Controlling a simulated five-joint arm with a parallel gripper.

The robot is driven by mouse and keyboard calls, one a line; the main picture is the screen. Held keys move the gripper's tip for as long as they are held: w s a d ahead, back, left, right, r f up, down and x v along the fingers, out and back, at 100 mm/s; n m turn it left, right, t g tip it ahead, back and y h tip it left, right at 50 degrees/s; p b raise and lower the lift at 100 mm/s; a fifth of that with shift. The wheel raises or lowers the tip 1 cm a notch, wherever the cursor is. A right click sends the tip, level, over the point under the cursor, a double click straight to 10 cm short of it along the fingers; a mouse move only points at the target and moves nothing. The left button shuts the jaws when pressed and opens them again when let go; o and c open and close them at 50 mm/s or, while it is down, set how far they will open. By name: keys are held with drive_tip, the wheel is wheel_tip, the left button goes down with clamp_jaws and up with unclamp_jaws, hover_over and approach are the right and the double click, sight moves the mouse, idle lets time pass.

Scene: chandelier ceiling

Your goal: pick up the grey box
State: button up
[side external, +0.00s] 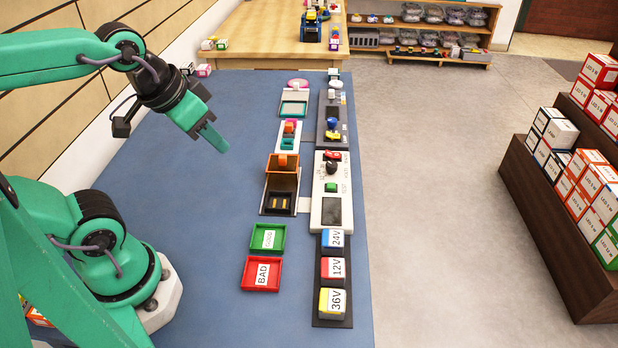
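My gripper (207,132) hangs over the left part of the blue table, with no object visible at its fingertips. It is seen from the side, so I cannot tell whether its green fingers are open or shut. No plain grey box stands on the blue table within clear view. A grey, slatted box-like thing (364,38) sits on the low shelf at the back, far from my gripper. A pale grey flat device with a green-edged panel (295,97) lies on the table, right of my gripper. I cannot tell which of these the task means.
A green GOOD tray (255,238) and a red BAD tray (247,274) lie at the front. Blue 24V (333,239), red 12V (332,268) and yellow 36V (332,301) blocks stand right of them. A white tester (319,215) is behind. The table's left-middle is clear.

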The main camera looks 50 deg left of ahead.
drive_tip(key=o, duration=0.5)
drive_tip(key=shift+w, duration=0.1)
drive_tip(key=m+g, duration=0.6)
drive_tip(key=m, duration=0.3)
approach(333, 267)
drive_tip(key=shift+a+f, duration=0.1)
drive_tip(key=shift+a, duration=0.2)
drive_tip(key=shift+s+d+f, duration=0.2)
drive_tip(key=shift+d+f, duration=0.05)
drive_tip(key=shift+f, duration=0.05)
drive_tip(key=shift+f, duration=1.25)
drive_tip(key=shift+f, duration=0.1)
